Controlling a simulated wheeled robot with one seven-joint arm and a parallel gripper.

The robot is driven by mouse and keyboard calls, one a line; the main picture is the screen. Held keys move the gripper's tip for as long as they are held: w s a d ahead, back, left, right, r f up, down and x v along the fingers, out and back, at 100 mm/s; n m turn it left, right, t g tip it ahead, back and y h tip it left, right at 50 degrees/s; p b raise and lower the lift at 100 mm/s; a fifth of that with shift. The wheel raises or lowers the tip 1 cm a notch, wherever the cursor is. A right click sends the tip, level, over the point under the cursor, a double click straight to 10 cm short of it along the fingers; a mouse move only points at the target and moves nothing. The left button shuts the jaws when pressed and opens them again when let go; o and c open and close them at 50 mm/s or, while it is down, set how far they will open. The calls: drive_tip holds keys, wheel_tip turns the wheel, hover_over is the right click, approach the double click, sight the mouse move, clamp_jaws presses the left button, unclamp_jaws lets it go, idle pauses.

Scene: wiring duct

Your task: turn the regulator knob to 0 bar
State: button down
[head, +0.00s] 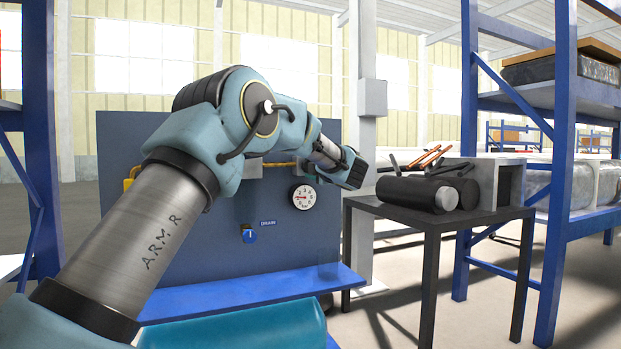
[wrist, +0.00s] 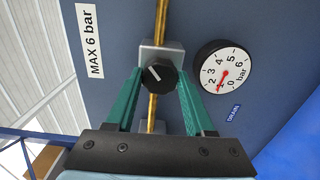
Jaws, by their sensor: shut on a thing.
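The regulator knob (wrist: 165,77) is black with a white mark pointing to the upper left in the wrist view. It sits on a grey regulator body (wrist: 173,49) on a yellow pipe. My gripper (wrist: 160,74) has its green fingers on both sides of the knob, shut on it. The round white pressure gauge (wrist: 233,57) is right of the knob, its red needle near 1. It also shows in the head view (head: 303,197), too small to read there. In the head view my arm hides the knob.
The blue panel (head: 140,150) carries a DRAIN label (head: 268,223) and a MAX 6 bar label (wrist: 90,40). A dark table (head: 430,216) with black cylinders and tools stands at right, near a blue shelf rack (head: 560,130). A blue ledge (head: 240,297) runs below the panel.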

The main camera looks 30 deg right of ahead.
drive_tip(key=shift+f+n+b, duration=0.15)
drive_tip(key=shift+n+b, duration=4.3)
drive_tip(key=shift+n, duration=0.55)
drive_tip(key=shift+d, duration=0.1)
drive_tip(key=shift+c, duration=1.3)
unclamp_jaws()
drive_tip(key=s+a, duration=0.1)
drive_tip(key=s, duration=0.9)
drive_tip(key=shift+s+a, duration=0.2)
drive_tip(key=shift+s, duration=0.2)
